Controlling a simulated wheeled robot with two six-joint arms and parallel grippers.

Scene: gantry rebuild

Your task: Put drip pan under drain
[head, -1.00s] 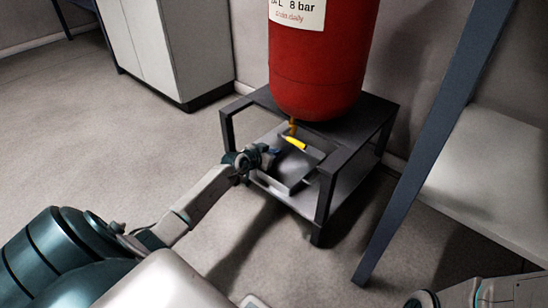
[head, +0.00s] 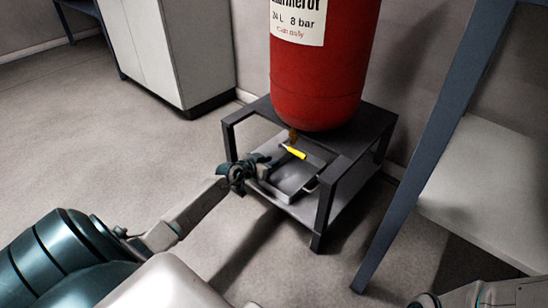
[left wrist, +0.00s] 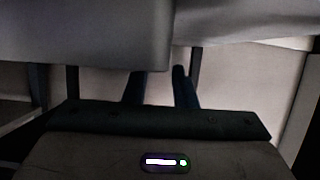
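The grey drip pan (head: 292,181) sits on the lower shelf of a dark metal stand, below the red tank (head: 318,75). The drain is a small brass outlet (head: 293,136) with a yellow lever (head: 294,151) at the tank's bottom, over the back part of the pan. My left gripper (head: 262,166) is at the pan's left edge; contact cannot be told. In the left wrist view its two dark fingers (left wrist: 159,88) stand apart with pale background between them. A grey slab-like surface (left wrist: 85,45) lies just ahead. My right gripper is not in view; only part of that arm shows.
The stand's legs (head: 325,207) and top frame close in around the pan. A blue slanted post (head: 436,145) and pale shelf (head: 490,180) are at the right. A white cabinet (head: 165,50) stands at the back left. The floor (head: 90,130) at left is clear.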

